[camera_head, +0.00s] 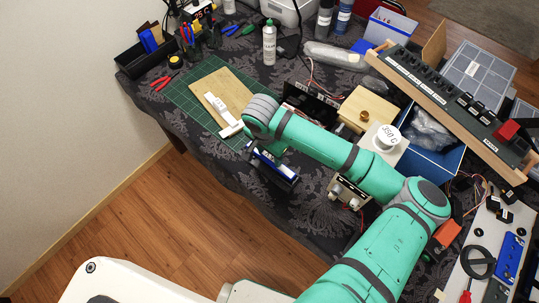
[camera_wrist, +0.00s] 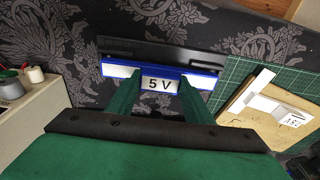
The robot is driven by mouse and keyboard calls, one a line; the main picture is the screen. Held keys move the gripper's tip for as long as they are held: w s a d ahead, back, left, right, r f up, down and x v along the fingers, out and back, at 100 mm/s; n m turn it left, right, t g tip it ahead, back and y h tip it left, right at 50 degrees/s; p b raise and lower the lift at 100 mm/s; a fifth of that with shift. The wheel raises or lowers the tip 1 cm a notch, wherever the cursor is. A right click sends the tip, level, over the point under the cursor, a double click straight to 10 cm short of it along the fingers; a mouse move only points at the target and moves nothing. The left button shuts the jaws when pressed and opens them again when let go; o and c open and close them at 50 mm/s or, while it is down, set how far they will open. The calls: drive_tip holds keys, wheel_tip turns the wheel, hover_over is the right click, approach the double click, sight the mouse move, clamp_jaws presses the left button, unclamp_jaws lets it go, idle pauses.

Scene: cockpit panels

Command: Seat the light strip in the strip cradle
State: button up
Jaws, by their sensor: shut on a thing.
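A blue and white strip marked "5 V" (camera_wrist: 118,71), which I take for the light strip, is between the two green fingers of my gripper (camera_wrist: 158,90) in the wrist view. The fingers are shut on its middle. A long black bar (camera_wrist: 190,59) lies directly along its far side; I cannot tell whether it is part of the strip or the cradle. In the head view the blue strip (camera_head: 262,156) shows below my wrist, near the table's front edge. A white slotted piece (camera_head: 216,106) lies on a wooden board; it may be the cradle, and its label is unreadable.
The wooden board (camera_head: 233,88) lies on a green cutting mat (camera_head: 183,92), left of my wrist. A beige box with white knobs (camera_head: 347,191) stands to the right. A white "350 G" weight (camera_head: 387,137) is behind my forearm. Patterned cloth between strip and mat is clear.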

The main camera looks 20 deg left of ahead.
drive_tip(key=shift+f, duration=0.5)
drive_tip(key=shift+f, duration=0.15)
drive_tip(key=o, duration=1.2)
